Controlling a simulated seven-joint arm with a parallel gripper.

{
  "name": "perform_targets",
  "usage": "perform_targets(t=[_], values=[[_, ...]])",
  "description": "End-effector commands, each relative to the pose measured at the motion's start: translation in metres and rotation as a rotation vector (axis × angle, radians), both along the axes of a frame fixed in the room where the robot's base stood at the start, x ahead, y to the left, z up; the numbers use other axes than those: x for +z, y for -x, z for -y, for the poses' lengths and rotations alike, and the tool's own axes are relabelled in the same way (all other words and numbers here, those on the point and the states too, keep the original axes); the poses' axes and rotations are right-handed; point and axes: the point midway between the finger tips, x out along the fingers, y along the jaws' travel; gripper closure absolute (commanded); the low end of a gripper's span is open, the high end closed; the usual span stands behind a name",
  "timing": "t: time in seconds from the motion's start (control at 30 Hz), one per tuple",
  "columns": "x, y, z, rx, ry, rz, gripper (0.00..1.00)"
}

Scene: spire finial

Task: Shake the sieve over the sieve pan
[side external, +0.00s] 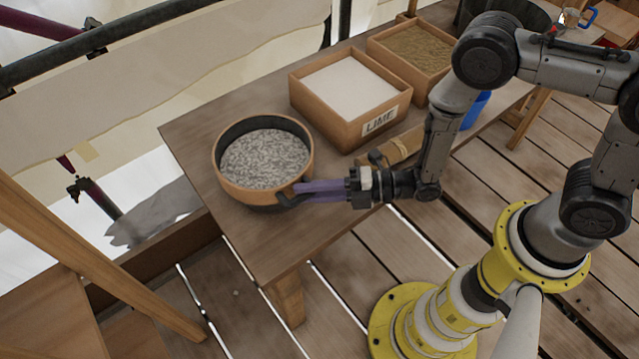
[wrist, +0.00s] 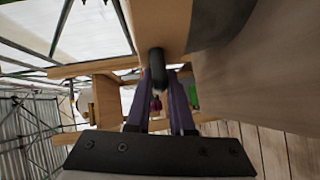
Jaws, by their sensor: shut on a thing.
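The sieve (side external: 225,180) is a round vessel with a wooden band and a dark inner wall, at the left end of the table in the side view. Grey, grainy material (side external: 264,158) fills its bottom. My gripper (side external: 298,193) reaches in from the right with purple fingers shut on the sieve's dark handle (side external: 287,201). In the wrist view the handle (wrist: 157,68) sits between the fingers, with the wooden band (wrist: 160,22) beyond it.
The wooden table (side external: 205,135) bears a box of white powder marked LIME (side external: 345,92) behind the sieve and a box of sand (side external: 412,50) farther right. A wooden tool (side external: 398,150) lies near my wrist. A blue container (side external: 475,110) stands behind my arm. The table's left corner is bare.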

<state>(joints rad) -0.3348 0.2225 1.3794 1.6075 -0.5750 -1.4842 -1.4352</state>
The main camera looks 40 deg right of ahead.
Motion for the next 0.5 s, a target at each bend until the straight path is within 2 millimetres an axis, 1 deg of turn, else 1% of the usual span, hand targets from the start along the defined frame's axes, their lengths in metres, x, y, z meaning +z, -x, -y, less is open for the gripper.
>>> perform_targets(t=[0.03,0.1,0.23,0.33,0.5], values=[[-0.003,0.003,-0.006,0.006,0.004,-0.008,1.0],[-0.003,0.002,-0.011,0.004,0.004,-0.008,1.0],[-0.003,0.002,-0.015,0.002,0.004,-0.009,1.0],[-0.003,0.001,-0.01,-0.001,0.004,-0.009,1.0],[-0.002,0.001,0.005,-0.004,0.003,-0.008,1.0]])
